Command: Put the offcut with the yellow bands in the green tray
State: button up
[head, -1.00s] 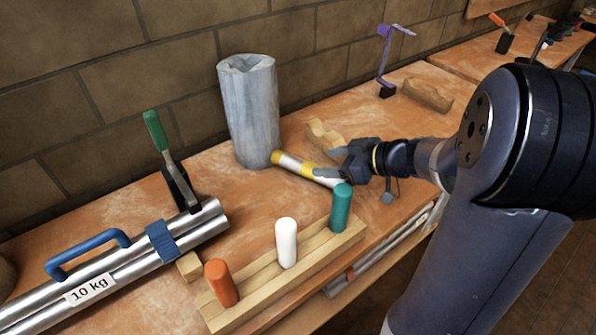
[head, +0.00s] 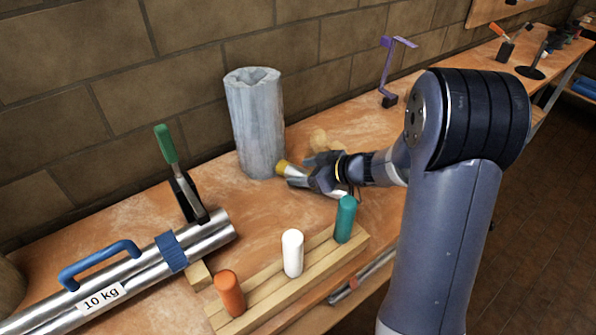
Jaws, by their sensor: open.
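The offcut with the yellow bands (head: 283,167) is a short tube lying on the bench just right of the grey column. Only its yellow far end shows clearly; my gripper hides the rest. My gripper (head: 293,176) is open, with its fingers low over the offcut and pointing left towards the column. I cannot tell whether the fingers touch the offcut or stand on both sides of it. I see no green tray in the head view.
A rough grey column (head: 257,125) stands close to the fingertips. In front is a wooden peg rack (head: 265,298) with orange, white and teal pegs. Metal tubes (head: 130,270) marked 10 kg and a green-handled clamp (head: 180,178) are left. A purple stand (head: 388,72) is behind.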

jog(key=shift+w+a+f, duration=0.15)
jog(key=shift+a, duration=0.1)
jog(key=shift+c, duration=0.2)
